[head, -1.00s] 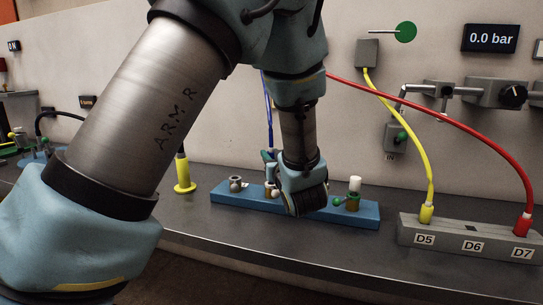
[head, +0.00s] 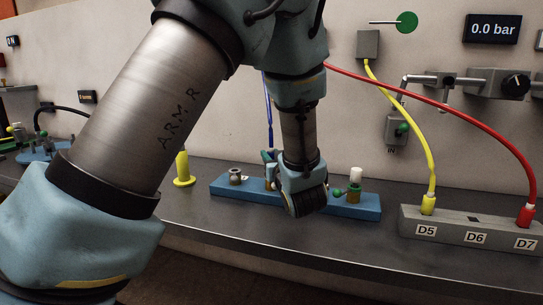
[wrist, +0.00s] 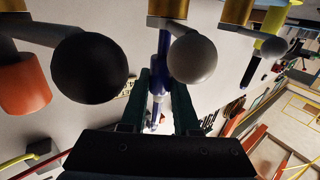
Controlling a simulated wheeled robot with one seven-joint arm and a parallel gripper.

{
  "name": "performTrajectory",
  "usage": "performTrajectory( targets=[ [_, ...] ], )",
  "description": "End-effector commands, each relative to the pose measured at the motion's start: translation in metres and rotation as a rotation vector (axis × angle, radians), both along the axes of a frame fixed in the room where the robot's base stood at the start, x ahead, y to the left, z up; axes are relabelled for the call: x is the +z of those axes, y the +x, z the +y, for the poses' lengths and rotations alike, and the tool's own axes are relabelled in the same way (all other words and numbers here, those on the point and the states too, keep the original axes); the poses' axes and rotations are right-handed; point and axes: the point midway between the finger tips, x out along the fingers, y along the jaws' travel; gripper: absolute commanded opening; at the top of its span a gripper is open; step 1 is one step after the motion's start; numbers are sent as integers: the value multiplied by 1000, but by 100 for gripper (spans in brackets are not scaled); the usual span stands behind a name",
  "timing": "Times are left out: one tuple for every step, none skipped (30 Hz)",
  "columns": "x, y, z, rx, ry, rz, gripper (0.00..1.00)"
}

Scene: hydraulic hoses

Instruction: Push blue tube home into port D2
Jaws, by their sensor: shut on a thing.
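The blue tube (head: 268,112) hangs down in front of the wall to my gripper (head: 268,156), at the blue port block (head: 350,209). In the wrist view, my gripper (wrist: 161,88) is shut on the blue tube (wrist: 163,65), with a dark green finger on each side. The tube runs on toward a brass fitting (wrist: 167,8) at the top edge. My wrist and gripper cover the middle of the block in the head view. No D2 label is readable, and I cannot tell how deep the tube's end sits.
Black (wrist: 89,68) and grey (wrist: 193,58) ball knobs stand close to my fingers. A grey block (head: 455,232) labelled D5, D6, D7 holds a yellow hose (head: 428,170) and a red hose (head: 515,170). A yellow plug (head: 182,170) stands left of the blue block.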

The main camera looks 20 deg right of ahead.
Motion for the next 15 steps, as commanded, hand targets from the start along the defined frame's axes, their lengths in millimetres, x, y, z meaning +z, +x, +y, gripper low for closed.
performTrajectory(
  targets=[
    [-2,0,0,0,0,0,0],
    [-3,0,0,0,0,0,0],
    [-4,0,0,0,0,0,0],
    [-5,0,0,0,0,0,0],
    [-5,0,0,0,0,0,0],
    [-6,0,0,0,0,0,0],
    [-7,0,0,0,0,0,0],
    [-8,0,0,0,0,0,0],
    [-9,0,0,0,0,0,0],
    [-9,0,0,0,0,0,0],
    [-10,0,0,0,0,0,0],
    [-11,0,0,0,0,0,0],
    [-12,0,0,0,0,0,0],
    [-12,0,0,0,0,0,0],
    [-12,0,0,0,0,-1,32]
  ],
)
